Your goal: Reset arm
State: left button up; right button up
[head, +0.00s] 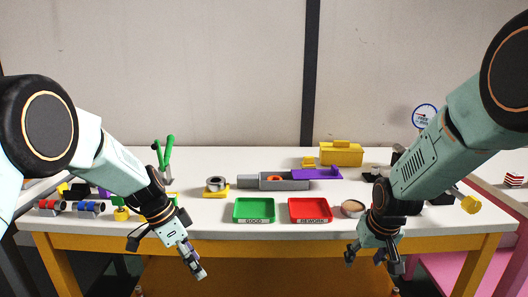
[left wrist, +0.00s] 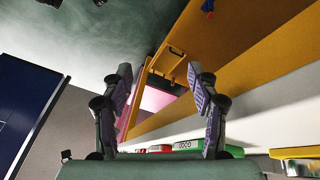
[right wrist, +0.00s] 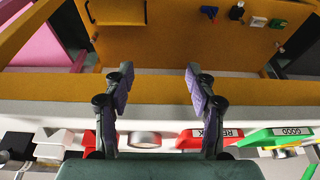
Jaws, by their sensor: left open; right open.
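My left gripper (head: 171,258) hangs in front of the table's front edge, left of the green tray, pointing down. In the left wrist view its two fingers (left wrist: 160,95) are apart with nothing between them. My right gripper (head: 374,258) hangs in front of the table's edge below the round tan-topped dish (head: 353,208). In the right wrist view its fingers (right wrist: 155,90) are spread and empty. Both arms reach in from the sides at the front. The arms hide parts of the tabletop behind them.
The white table (head: 280,228) holds a green GOOD tray (head: 254,210), a red REWORK tray (head: 310,209), a grey vise-like block (head: 271,181), a yellow toolbox (head: 341,154) and green-handled pliers (head: 164,155). Red and blue cylinders lie at left. The trays look empty.

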pick_arm(q)
jog(key=s+a+f+n+y, duration=0.2)
jog(key=s+a+f+n, duration=0.1)
jog(key=s+f, duration=0.55)
jog(key=s+a+f+n+y, duration=0.2)
jog(key=s+f+n, duration=0.1)
jog(key=s+f, duration=0.55)
pick_arm(e)
jog(key=s+f+g, duration=0.2)
jog(key=s+f, duration=1.4)
pick_arm(q)
jog(key=s+f+n, duration=0.1)
jog(key=s+n, duration=0.5)
jog(key=s, duration=1.7)
jog(key=shift+s+a+f+n+y, duration=0.25)
jog(key=shift+a+f+n+y, duration=0.05)
jog(key=shift+a+f+n, duration=0.1)
pick_arm(e)
jog(key=s+f, duration=0.2)
jog(key=s, duration=1)
jog(key=s+f+g, duration=0.1)
jog(key=s+f, duration=0.1)
jog(key=s, duration=1)
jog(key=shift+s+a+m+g, duration=0.25)
jog(key=shift+a+m+g, duration=0.05)
